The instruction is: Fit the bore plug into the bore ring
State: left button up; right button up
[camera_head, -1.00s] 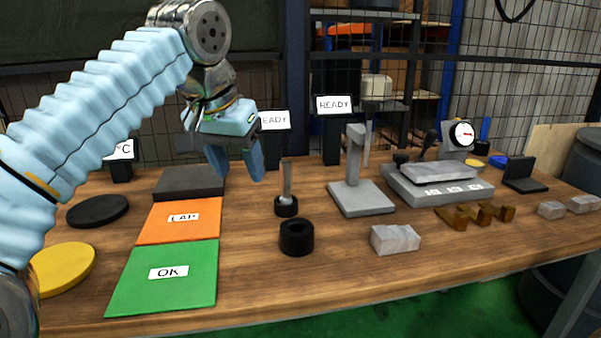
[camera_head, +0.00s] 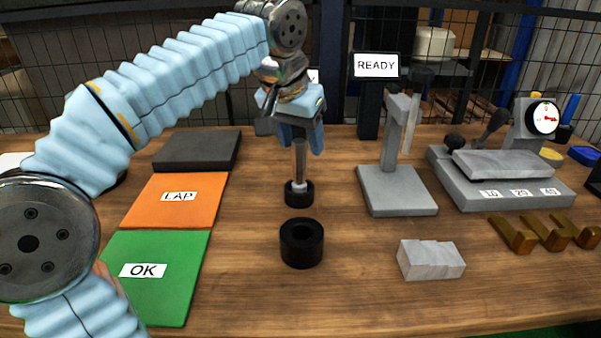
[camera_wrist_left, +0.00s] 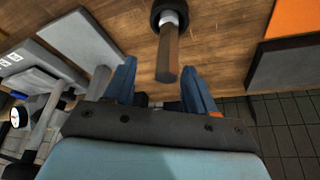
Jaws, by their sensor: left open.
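The bore ring (camera_head: 302,243) is a thick black ring with a round hole, lying flat in front of the holder. My left gripper (camera_head: 301,150) is at the upper end of the plug. In the left wrist view the open fingers (camera_wrist_left: 160,90) stand on either side of the plug (camera_wrist_left: 168,55), with a gap on each side. The bore ring is not clearly seen there. My right gripper is not in view.
Left are the green OK mat (camera_head: 160,300), orange LAP mat (camera_head: 195,212) and a dark plate (camera_head: 198,150). Right are a grey stand (camera_head: 397,190), a grey block (camera_head: 430,260), brass pieces (camera_head: 540,232) and a grey fixture (camera_head: 500,185). Table around the ring is clear.

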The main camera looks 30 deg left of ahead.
aim_at(301, 159)
pick_arm(q)
jog(key=x, duration=0.5)
jog(key=shift+s+a+f, duration=0.15)
jog(key=shift+a+f, duration=0.2)
jog(key=shift+f, duration=0.15)
grip_shut()
